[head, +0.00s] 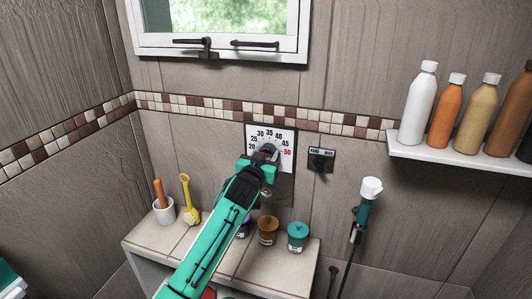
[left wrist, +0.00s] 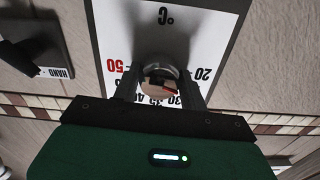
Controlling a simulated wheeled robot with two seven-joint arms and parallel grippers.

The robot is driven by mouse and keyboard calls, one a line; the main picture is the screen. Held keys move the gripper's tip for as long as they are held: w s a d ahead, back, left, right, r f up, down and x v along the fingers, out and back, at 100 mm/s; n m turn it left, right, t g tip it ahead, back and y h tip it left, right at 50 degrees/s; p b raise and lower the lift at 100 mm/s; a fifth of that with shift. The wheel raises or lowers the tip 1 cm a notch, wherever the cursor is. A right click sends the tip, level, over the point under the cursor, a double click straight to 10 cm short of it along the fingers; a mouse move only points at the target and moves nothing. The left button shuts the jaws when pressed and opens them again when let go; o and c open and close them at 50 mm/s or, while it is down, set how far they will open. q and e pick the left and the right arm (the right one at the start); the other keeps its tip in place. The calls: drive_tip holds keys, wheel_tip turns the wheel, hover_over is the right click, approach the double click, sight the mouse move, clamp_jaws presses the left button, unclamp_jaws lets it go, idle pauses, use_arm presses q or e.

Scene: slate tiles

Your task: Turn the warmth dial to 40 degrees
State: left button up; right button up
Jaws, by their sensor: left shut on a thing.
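The warmth dial is a round grey knob (head: 265,152) on a white scale plate (head: 283,137) on the tiled wall. The scale runs from 20 to a red 50. My left gripper (head: 263,160) is shut on the knob, and its arm covers the lower part of the plate. In the left wrist view the knob (left wrist: 160,78) sits between the two fingers, with the scale plate (left wrist: 190,15) upside down behind it. A small red mark on the knob points down and right, towards the low numbers. A finger hides part of the scale, so its exact reading is unclear.
A hand/hose switch (head: 321,160) is right of the dial, and a white-topped shower handset (head: 371,188) hangs below it. A shelf (head: 460,158) with bottles projects at right. Below, a ledge (head: 152,242) carries a cup (head: 164,212), a yellow scoop (head: 188,205) and several jars.

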use_arm(q)
drive_tip(key=m+p, duration=0.1)
drive_tip(key=m, duration=0.4)
drive_tip(key=shift+a+r+m, duration=0.1)
drive_tip(key=shift+r+m, duration=0.05)
drive_tip(key=shift+m, duration=0.25)
drive_tip(key=m+p, duration=0.1)
drive_tip(key=m, duration=0.2)
drive_tip(key=shift+m, duration=0.3)
drive_tip(key=m+p, duration=0.1)
drive_tip(key=m, duration=0.2)
drive_tip(key=shift+r+m, duration=0.1)
drive_tip(key=shift+m, duration=0.3)
drive_tip(key=m+p, duration=0.1)
drive_tip(key=m, duration=0.2)
drive_tip(key=shift+r, duration=0.1)
drive_tip(key=m+p, duration=0.1)
drive_tip(key=m, duration=0.2)
drive_tip(key=shift+w, duration=0.1)
drive_tip(key=shift+m+p, duration=0.35)
drive_tip(key=shift+m, duration=0.05)
drive_tip(key=o, duration=1)
